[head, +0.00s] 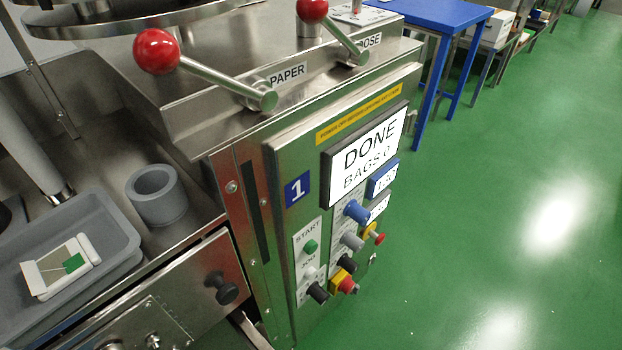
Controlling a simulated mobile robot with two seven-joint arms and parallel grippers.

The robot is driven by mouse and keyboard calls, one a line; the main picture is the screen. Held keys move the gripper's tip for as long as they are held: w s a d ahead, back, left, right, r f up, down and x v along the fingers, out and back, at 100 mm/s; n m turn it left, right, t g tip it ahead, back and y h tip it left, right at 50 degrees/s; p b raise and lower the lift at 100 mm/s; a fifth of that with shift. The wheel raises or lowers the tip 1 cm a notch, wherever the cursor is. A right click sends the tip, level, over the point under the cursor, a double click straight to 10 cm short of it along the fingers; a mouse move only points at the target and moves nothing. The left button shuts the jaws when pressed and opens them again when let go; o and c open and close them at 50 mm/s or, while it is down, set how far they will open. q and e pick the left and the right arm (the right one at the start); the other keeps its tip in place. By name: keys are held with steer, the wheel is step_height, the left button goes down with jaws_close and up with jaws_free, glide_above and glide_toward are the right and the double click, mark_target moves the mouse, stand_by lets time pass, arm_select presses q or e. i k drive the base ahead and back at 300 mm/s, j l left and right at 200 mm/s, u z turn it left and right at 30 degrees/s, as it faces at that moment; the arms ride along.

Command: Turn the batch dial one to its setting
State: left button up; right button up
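The control panel (283,215) of the machine with a blue "1" plate (298,189) stands in the middle of the head view. Its screen (366,142) reads DONE, BAGS 0. Below are a blue knob (356,211), a grey knob (352,241) and a black knob (347,264). Another black knob (317,293) sits lower left, under a green start button (310,247). The labels beside the knobs are too small to read, so I cannot tell which is the batch dial or its setting. Neither gripper is in view.
Two red-balled levers, PAPER (156,51) and DOSE (312,9), stick out above the panel. A grey tray (107,225) holding a teabag packet and a grey cup (157,196) are at left. A blue table (432,14) stands behind. Green floor (500,200) is clear at right.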

mark_target(315, 290)
steer(key=z, duration=0.15)
steer(key=k+l+u, duration=0.3)
steer(key=l+u, duration=0.15)
steer(key=u, duration=0.15)
steer(key=k+l+u, duration=0.2)
steer(key=u, duration=0.25)
steer(key=k+l+u, duration=0.2)
steer(key=u, duration=0.25)
